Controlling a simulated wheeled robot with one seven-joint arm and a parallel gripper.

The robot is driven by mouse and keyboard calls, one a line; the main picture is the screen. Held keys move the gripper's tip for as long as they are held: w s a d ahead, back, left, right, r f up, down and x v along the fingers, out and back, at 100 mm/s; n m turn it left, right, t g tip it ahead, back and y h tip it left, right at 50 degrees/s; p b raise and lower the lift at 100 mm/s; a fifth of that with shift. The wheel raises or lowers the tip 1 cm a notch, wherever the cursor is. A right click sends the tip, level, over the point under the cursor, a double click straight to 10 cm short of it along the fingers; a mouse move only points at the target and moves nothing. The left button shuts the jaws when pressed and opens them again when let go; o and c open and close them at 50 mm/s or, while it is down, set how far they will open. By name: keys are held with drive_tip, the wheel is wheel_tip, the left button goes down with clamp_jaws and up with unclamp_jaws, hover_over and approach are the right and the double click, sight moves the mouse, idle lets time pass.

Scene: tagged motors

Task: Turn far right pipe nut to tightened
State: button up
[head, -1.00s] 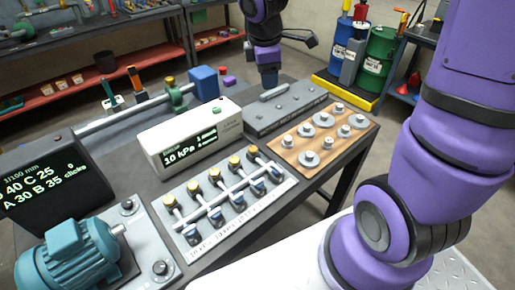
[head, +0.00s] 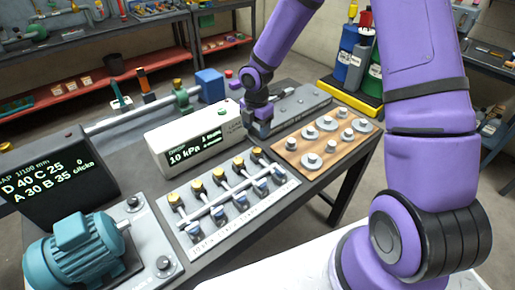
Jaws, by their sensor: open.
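A pale manifold panel (head: 283,197) lies on the bench with a row of brass-coloured pipe nuts on its far side and blue-grey fittings on its near side. The far right pipe nut (head: 256,154) is at the right end of that row. My gripper (head: 262,118) points down over the left end of a long grey block, behind and above this nut and apart from it. It is open; its fingertips are small and hard to make out. Whether the nut is tight cannot be told.
A white display box (head: 190,140) reading 10 kPa stands left of my gripper. The grey block (head: 305,100) and a wooden board (head: 350,143) with several metal discs lie to the right. A teal motor (head: 75,255) and a dark readout (head: 60,160) are at the left.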

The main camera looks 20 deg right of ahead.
sight(256, 150)
wheel_tip(256, 150, down, 9)
drive_tip(key=shift+f, duration=0.2)
idle(0.3)
drive_tip(key=c, duration=0.9)
